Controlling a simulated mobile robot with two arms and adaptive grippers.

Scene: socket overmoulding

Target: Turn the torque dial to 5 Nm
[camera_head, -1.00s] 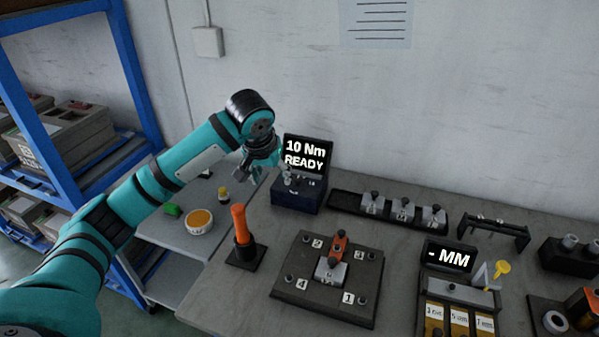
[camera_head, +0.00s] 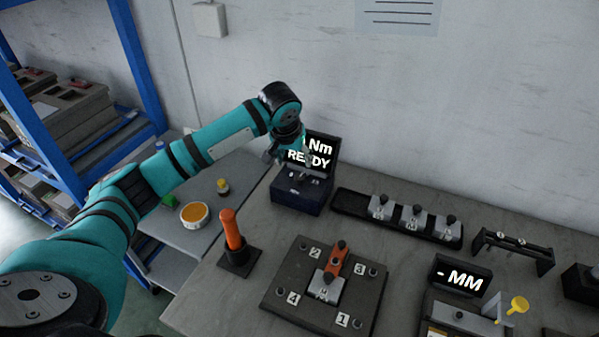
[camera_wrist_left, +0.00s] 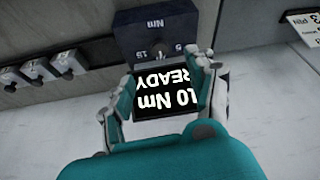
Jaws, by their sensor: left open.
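The torque unit is a dark blue box (camera_head: 297,200) with a raised black display (camera_head: 322,172). In the wrist view the display (camera_wrist_left: 165,92) reads "10 Nm READY", upside down. The box front (camera_wrist_left: 158,25) there carries the marks "Nm", "5" and "15". The dial is too small and dark to make out clearly, so its pointer cannot be read. My left gripper (camera_head: 290,158) is open and empty, just above the box and in front of the display, hiding part of its text. In the wrist view its fingers (camera_wrist_left: 165,100) frame the display. My right gripper is out of view.
An orange-handled tool (camera_head: 231,230) stands in a holder left of a dark fixture plate (camera_head: 275,292). A black tray (camera_head: 350,203) with several metal parts lies right of the unit. An "MM" display (camera_head: 462,278) stands at the right. The wall is close behind.

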